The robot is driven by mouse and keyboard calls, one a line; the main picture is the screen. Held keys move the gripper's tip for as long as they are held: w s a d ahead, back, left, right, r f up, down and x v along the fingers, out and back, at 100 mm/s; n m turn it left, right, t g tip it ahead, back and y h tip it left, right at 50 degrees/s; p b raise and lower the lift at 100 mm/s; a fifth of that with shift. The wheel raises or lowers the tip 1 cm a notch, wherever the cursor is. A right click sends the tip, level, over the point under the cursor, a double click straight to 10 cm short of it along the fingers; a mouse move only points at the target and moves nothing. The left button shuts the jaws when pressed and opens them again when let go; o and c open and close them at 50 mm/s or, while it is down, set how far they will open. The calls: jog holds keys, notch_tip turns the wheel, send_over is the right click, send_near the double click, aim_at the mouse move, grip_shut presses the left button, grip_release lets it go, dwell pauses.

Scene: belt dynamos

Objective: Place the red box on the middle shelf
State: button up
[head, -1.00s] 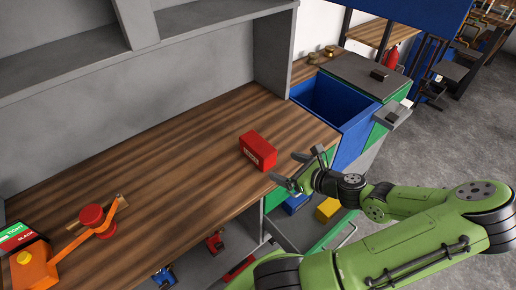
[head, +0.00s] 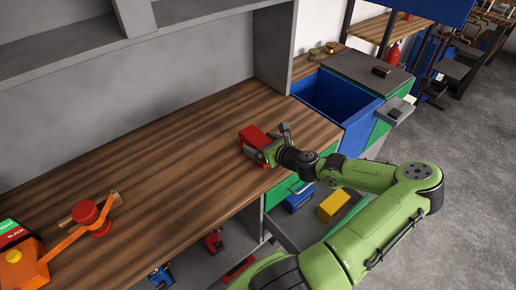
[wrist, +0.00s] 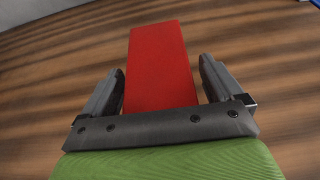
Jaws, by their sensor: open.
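The red box (head: 254,137) lies on the wooden bench top near its right front edge. In the wrist view the red box (wrist: 160,65) sits between the two fingers, with a small gap showing on each side. My gripper (head: 264,148) is open around the near part of the box, and its fingers hide part of it in the head view. The wrist view also shows my gripper (wrist: 160,85) with its fingers spread. A grey shelf (head: 200,22) runs along the wall above the bench; I cannot tell whether it is the middle one.
An orange device with a red knob (head: 85,211) stands at the bench's left. A blue bin (head: 338,105) adjoins the bench on the right. Blue and yellow boxes (head: 333,206) sit below. The bench middle is clear.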

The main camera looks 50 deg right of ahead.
jog(key=shift+c, duration=0.9)
jog(key=shift+r, duration=0.1)
jog(key=c, duration=1.5)
